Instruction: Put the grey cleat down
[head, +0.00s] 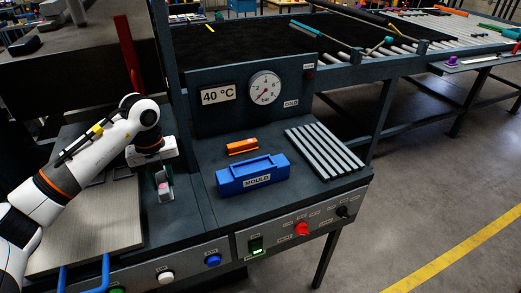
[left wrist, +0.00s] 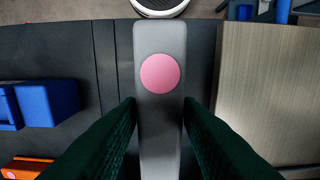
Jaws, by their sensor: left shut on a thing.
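My left gripper (head: 163,178) points down over the dark bench, between the metal plate and the blue mould. It is shut on the grey cleat, a long grey bar with a round pink spot on it. In the left wrist view the cleat (left wrist: 160,120) runs upright through the picture between the dark green fingers (left wrist: 160,110). I cannot tell whether the cleat touches the bench. My right gripper is not in view.
The blue mould (head: 252,178), an orange block (head: 242,147) and a grey ribbed rack (head: 325,152) stand on the bench to the right. The bare metal plate (head: 85,225) lies left. A panel with a pressure gauge (head: 265,88) rises behind. Knobs line the front edge.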

